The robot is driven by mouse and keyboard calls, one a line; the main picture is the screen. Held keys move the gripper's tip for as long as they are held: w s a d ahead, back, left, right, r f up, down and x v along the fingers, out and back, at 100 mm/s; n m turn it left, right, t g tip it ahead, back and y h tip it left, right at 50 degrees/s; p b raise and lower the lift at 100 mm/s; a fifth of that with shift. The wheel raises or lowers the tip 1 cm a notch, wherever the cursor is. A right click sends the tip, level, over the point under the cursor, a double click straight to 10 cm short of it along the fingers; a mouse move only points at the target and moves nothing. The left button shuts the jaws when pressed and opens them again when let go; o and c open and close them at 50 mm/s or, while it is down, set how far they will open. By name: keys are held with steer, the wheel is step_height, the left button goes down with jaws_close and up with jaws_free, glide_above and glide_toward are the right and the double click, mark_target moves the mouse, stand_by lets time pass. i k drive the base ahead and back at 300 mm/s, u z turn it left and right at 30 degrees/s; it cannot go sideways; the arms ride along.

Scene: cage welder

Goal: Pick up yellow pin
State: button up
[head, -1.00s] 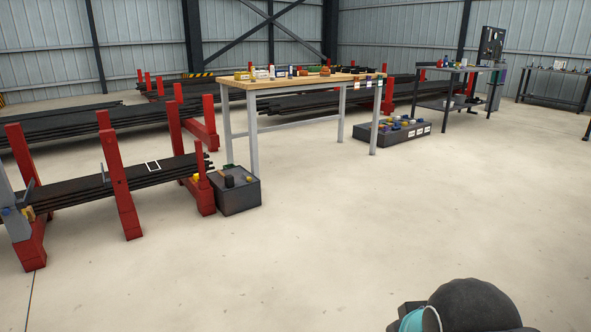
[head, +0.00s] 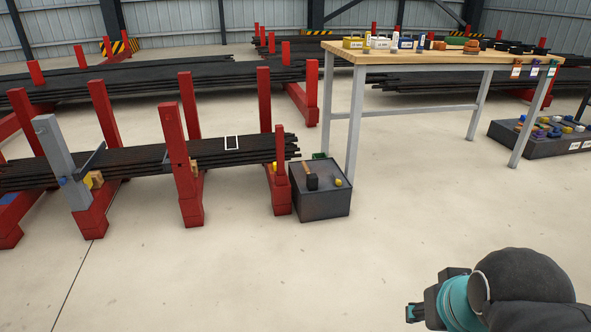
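I cannot say for sure which thing is the yellow pin. A small yellow piece (head: 338,182) sits on top of a dark box (head: 320,204). Another small yellow piece (head: 275,169) shows at the red post at the right end of the near rack. My gripper (head: 412,313) shows only in part at the lower right, far from both pieces and over bare floor. Its fingers are too small and dark to show whether they are open or shut.
A red rack (head: 184,150) with dark bars (head: 120,165) stands left of the box. A wooden-topped table (head: 400,57) with grey legs stands behind the box, with a low bin of coloured parts (head: 545,137) to the right. The foreground floor (head: 250,280) is clear.

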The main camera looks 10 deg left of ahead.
mark_target(338, 183)
steer(key=u, duration=0.4)
steer(key=i, duration=1.5)
steer(key=z, duration=0.6)
steer(key=i, duration=0.35)
steer(key=z, duration=0.25)
